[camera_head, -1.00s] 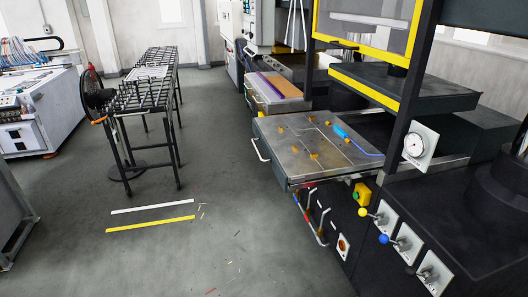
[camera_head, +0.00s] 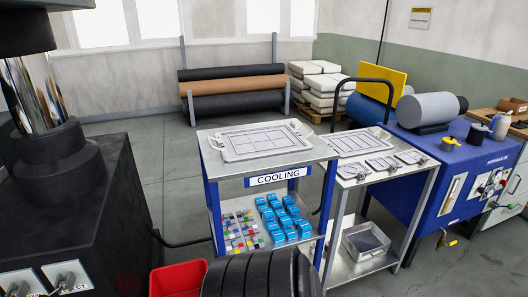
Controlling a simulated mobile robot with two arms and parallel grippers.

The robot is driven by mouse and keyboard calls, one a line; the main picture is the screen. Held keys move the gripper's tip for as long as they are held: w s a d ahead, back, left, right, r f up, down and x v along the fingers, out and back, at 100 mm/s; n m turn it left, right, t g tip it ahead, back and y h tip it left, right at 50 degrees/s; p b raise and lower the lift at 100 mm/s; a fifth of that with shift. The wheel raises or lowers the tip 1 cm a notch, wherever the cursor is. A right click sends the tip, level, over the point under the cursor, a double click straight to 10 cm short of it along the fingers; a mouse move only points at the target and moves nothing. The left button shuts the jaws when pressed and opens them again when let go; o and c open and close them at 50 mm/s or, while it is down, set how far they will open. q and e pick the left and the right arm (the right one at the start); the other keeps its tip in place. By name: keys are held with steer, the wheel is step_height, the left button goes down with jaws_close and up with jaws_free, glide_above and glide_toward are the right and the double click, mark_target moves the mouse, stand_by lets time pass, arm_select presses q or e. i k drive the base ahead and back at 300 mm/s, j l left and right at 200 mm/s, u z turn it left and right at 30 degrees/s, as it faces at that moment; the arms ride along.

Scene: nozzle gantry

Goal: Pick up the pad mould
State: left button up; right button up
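Several flat grey moulds are in view, and I cannot tell by sight which one is the pad mould. A large rectangular mould with a divided face and end handles (camera_head: 262,141) lies flat on top of the blue cart marked COOLING. A second large divided mould (camera_head: 358,141) lies on the metal cart to its right. Smaller moulds, including one at the front left of that cart (camera_head: 352,171) and one beside it (camera_head: 381,164), lie in front of it. Neither of my grippers shows in this view.
The COOLING cart (camera_head: 278,179) has blue boxes (camera_head: 283,217) on its lower shelf. A red bin (camera_head: 178,279) and a black ribbed rounded shape (camera_head: 262,274) fill the lower foreground. A dark machine (camera_head: 75,200) stands left. Open floor (camera_head: 165,170) lies between machine and cart.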

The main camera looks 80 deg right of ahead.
mark_target(381, 163)
steer(key=z, duration=2.15)
